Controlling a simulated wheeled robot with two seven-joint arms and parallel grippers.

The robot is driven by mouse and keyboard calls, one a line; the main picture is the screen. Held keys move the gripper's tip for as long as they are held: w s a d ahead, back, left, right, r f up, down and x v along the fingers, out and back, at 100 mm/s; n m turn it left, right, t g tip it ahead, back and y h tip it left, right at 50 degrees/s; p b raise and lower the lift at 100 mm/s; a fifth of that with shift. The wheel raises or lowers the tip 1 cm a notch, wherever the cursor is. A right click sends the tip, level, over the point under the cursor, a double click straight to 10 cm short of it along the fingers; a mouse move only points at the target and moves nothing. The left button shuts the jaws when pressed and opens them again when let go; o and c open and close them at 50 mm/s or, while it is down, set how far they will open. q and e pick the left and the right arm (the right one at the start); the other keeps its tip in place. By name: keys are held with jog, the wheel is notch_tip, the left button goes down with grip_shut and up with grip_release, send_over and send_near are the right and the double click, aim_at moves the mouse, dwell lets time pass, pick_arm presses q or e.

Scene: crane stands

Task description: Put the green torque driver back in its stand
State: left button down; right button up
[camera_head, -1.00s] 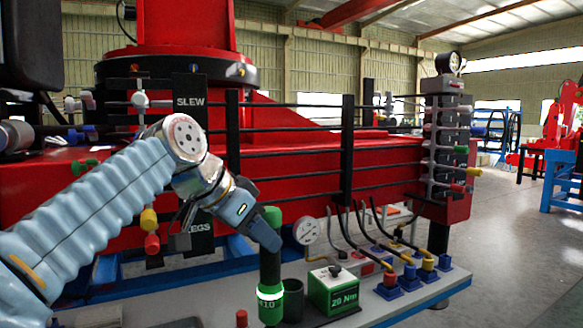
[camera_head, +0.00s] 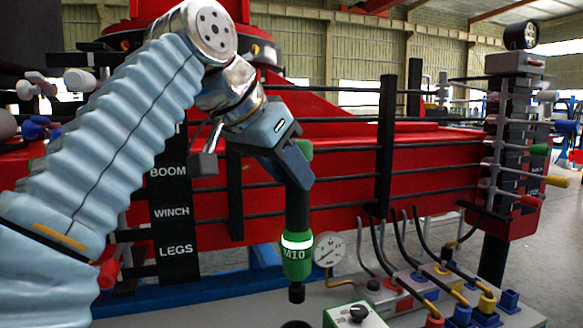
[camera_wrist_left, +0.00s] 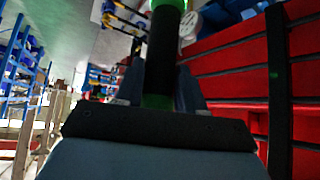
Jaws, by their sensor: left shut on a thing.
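The green torque driver (camera_head: 297,258), with a black grip, a lit white ring and the mark M10, hangs nearly upright, tip down. My left gripper (camera_head: 298,170) is shut on its upper part. The driver's black tip is above the bench, apart from it. A dark round rim (camera_head: 295,324), probably the stand's cup, just shows at the bottom edge below the tip; the rest of it is cut off. In the left wrist view the driver (camera_wrist_left: 163,45) runs up from between the fingers. My right gripper is not in view.
A green box (camera_head: 355,316) stands to the right of the rim. A dial gauge (camera_head: 329,249) is close to the right of the driver. Hoses with coloured connectors (camera_head: 440,290) and a black post (camera_head: 385,150) stand further right. Red crane structure lies behind.

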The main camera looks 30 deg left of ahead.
pick_arm(q)
jog(key=shift+r, duration=0.1)
jog(key=b, duration=0.5)
send_over(287, 264)
notch_tip(287, 264, down, 6)
jog(key=shift+w+r, duration=0.1)
jog(key=shift+r, duration=0.05)
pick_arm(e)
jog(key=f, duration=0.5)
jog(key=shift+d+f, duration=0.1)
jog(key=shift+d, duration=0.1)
pick_arm(q)
jog(key=shift+f, duration=0.25)
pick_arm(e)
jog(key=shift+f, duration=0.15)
pick_arm(q)
jog(key=shift+f+b, duration=3.2)
jog(key=shift+f, duration=0.3)
jog(key=shift+f+b, duration=0.9)
jog(key=shift+f, duration=0.1)
jog(key=c, duration=0.8)
grip_release()
jog(key=shift+o, duration=1)
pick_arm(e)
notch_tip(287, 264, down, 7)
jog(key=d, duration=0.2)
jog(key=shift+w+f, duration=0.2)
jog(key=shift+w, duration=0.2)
